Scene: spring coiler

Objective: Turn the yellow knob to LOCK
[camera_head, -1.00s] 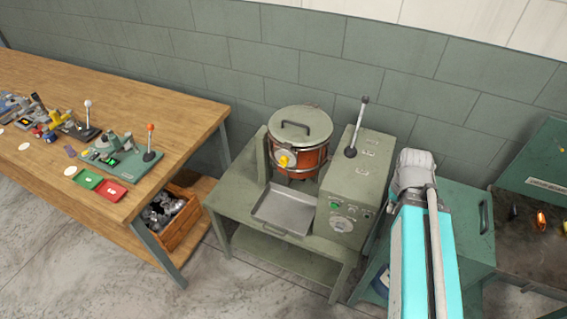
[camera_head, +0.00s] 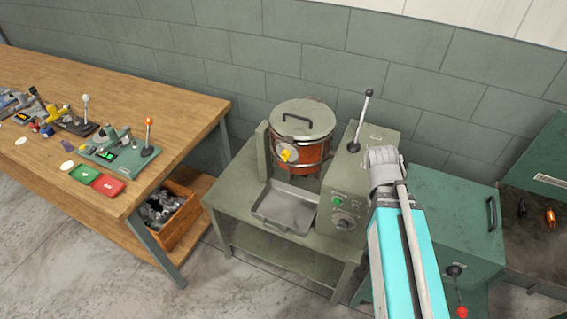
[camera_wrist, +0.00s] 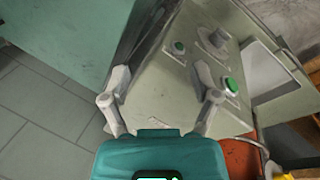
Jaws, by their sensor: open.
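The yellow knob (camera_head: 287,155) sits on a pale round plate on the front of an orange-red drum (camera_head: 312,160) with a grey lid, in the head view. A yellow patch at the bottom right edge of the wrist view (camera_wrist: 283,176) may be part of this knob. My gripper (camera_wrist: 160,74) is open and empty in the wrist view, its two fingers spread above the machine's grey-green control box (camera_wrist: 160,95). The knob is apart from the fingers, off to their lower right. In the head view my arm is right of the drum, and its fingers cannot be made out.
The control box carries a tall lever (camera_head: 361,120), green buttons (camera_wrist: 231,85) and a grey dial (camera_wrist: 214,40). A metal tray (camera_head: 287,207) lies before the drum. A wooden bench (camera_head: 130,100) with small devices stands left, a green cabinet (camera_head: 455,220) right.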

